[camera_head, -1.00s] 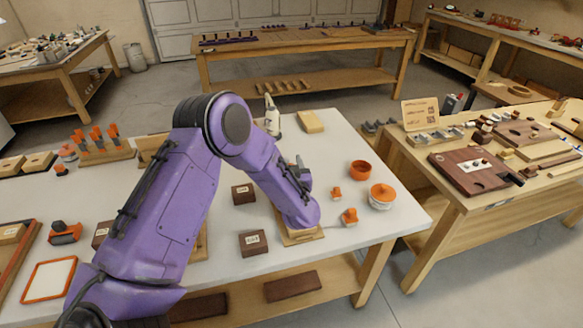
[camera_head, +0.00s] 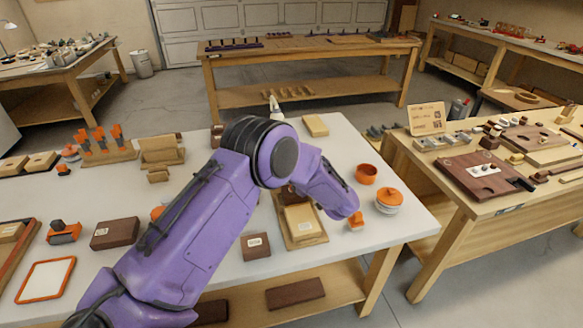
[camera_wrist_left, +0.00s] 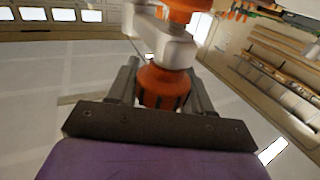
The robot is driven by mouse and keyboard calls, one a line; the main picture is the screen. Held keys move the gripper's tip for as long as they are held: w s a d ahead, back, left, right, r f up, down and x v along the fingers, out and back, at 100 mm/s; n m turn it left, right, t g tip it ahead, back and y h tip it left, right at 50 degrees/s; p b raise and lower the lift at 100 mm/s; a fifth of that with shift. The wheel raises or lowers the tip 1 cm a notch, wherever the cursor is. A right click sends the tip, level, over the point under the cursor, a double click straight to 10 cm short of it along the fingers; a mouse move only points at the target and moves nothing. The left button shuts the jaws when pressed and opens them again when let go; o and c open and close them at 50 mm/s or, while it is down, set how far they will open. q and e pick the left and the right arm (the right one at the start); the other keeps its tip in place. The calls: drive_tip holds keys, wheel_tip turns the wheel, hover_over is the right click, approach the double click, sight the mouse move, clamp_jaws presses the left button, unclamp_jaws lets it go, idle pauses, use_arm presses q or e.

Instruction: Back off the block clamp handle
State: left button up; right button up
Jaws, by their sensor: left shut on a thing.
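In the left wrist view my left gripper (camera_wrist_left: 163,92) is shut on an orange knob-like handle (camera_wrist_left: 163,80). A pale grey-white piece (camera_wrist_left: 165,42) and another orange part (camera_wrist_left: 185,8) show beyond it. In the head view my purple left arm reaches right across the white table, and its wrist hides the gripper's fingers. An orange knob-like piece (camera_head: 355,221) shows just below the wrist; I cannot tell whether it is the held one. A tan block (camera_head: 302,222) lies in a wooden tray (camera_head: 310,243) left of the wrist. My right gripper is not in view.
A small orange bowl (camera_head: 366,174) and a white pot with an orange lid (camera_head: 389,201) stand close right of the wrist. A second wooden bench (camera_head: 460,206) stands beyond the table's right edge.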

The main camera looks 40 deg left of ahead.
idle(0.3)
use_arm(q)
drive_tip(key=o, duration=1)
drive_tip(key=shift+s+d, duration=0.1)
drive_tip(key=shift+d, duration=0.3)
drive_tip(key=b+v, duration=0.2)
drive_tip(key=v, duration=0.7)
drive_tip(key=shift+s+d, duration=0.15)
drive_tip(key=shift+d, duration=0.15)
